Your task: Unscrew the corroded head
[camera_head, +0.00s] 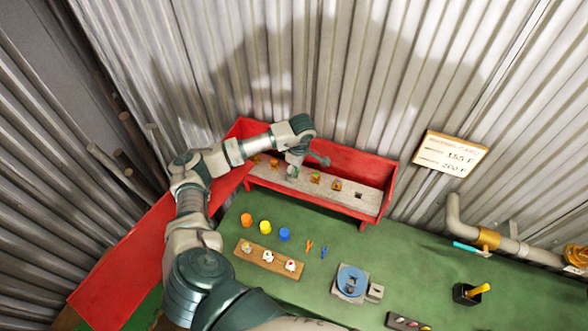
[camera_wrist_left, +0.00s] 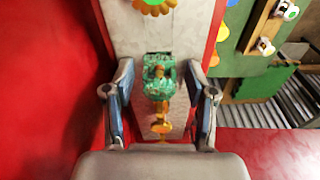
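The corroded head (camera_wrist_left: 159,76) is a green, crusty fitting with orange-brown parts, seen in the left wrist view on a pale strip between red walls. My left gripper (camera_wrist_left: 162,104) is open, with one finger on each side of the head and a gap visible on both sides. In the head view my left gripper (camera_head: 294,166) reaches down over the pale board (camera_head: 346,197) in the red trough, and mostly hides the corroded head. My right gripper is not in view.
The red trough (camera_head: 362,160) has a raised back wall; several other heads sit along its board. On the green bench (camera_head: 400,255) are coloured caps (camera_head: 265,227), a wooden block with white heads (camera_head: 268,258), a blue round fixture (camera_head: 352,281) and a black cup (camera_head: 466,294). A pipe (camera_head: 500,243) runs at right.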

